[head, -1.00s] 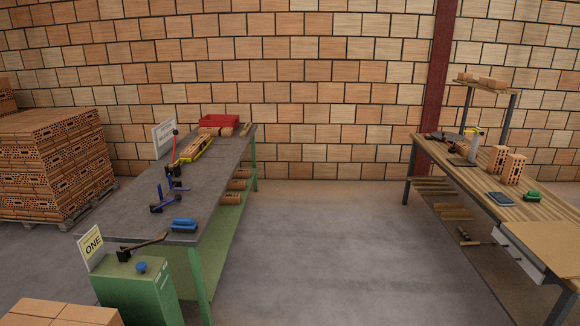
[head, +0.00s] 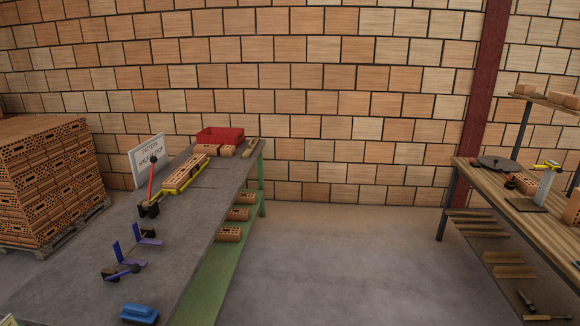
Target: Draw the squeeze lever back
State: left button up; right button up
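No label in view reads "squeeze lever", so I cannot tell which lever it is. A red lever (head: 151,180) with a black knob stands roughly upright from a dark base on the grey bench (head: 75,250), beside a yellow frame (head: 185,184) holding bricks. Nearer, a blue lever (head: 122,273) with a dark knob lies low beside blue-purple upright plates (head: 146,238). Neither of my grippers is in view.
A blue brush-like block (head: 139,314) lies at the bench's near edge. A red tray (head: 220,135) and a sign (head: 147,153) stand farther back. A brick pallet (head: 45,185) is at left, a wooden table (head: 500,190) at right. The floor between (head: 330,260) is clear.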

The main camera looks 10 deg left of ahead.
aim_at(153, 160)
jog(key=i+l+u, duration=0.15)
jog(key=i+u, duration=0.2)
jog(key=i, duration=0.2)
jog(key=i+l+u, duration=0.3)
jog(key=i, duration=0.25)
jog(key=i+l+u, duration=0.35)
jog(key=i, duration=0.15)
